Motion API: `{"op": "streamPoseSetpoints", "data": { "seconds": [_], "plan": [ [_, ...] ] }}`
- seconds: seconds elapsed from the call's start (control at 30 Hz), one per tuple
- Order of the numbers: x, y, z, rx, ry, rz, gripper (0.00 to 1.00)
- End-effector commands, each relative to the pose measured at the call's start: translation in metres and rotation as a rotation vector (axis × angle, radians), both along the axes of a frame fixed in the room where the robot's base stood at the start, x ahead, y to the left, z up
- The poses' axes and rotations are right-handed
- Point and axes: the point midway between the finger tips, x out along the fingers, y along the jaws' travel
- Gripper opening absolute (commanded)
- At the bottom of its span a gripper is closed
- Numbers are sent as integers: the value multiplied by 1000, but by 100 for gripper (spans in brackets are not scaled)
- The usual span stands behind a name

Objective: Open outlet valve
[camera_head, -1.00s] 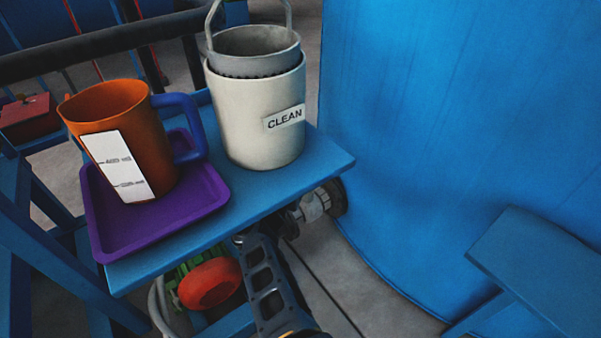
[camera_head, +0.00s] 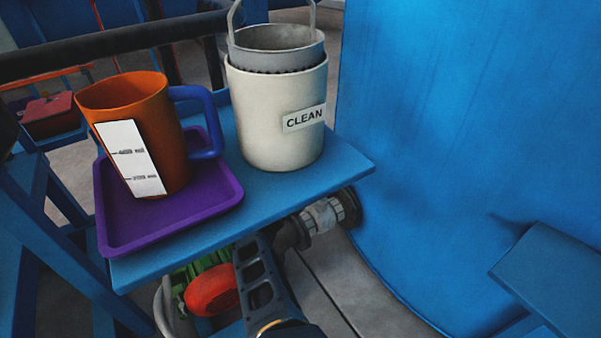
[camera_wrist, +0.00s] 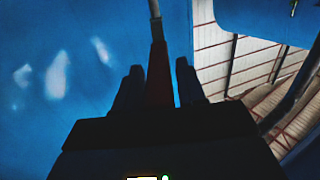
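In the wrist view, a red lever-like bar (camera_wrist: 158,75) with a thin grey rod at its upper end stands between the two fingers of my gripper (camera_wrist: 158,85). The fingers are apart, one on each side of the bar, with narrow dark gaps. I cannot tell whether they touch it. In the head view, a pipe with a flanged fitting (camera_head: 325,213) shows under the shelf by the blue vessel. A red rounded part (camera_head: 212,290) on a green body shows lower left. I cannot tell which is the outlet valve. My fingertips are hidden in the head view.
A blue shelf (camera_head: 350,172) carries a purple tray (camera_head: 222,200) with an orange jug (camera_head: 170,130), and a white container (camera_head: 270,130) marked CLEAN holding a grey basket (camera_head: 275,60). A large blue vessel wall (camera_head: 440,150) stands at right, with a blue ledge (camera_head: 560,280) low in front.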

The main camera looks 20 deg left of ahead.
Motion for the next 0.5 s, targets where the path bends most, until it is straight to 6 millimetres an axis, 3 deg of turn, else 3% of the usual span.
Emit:
{"op": "streamPoseSetpoints", "data": {
  "seconds": [0.1,0.37,0.5],
  "plan": [
    [0,0,0,0,-1,0,51],
    [-2,0,1,0,-1,0,51],
    [-14,3,3,-1,-1,2,51]
  ]
}}
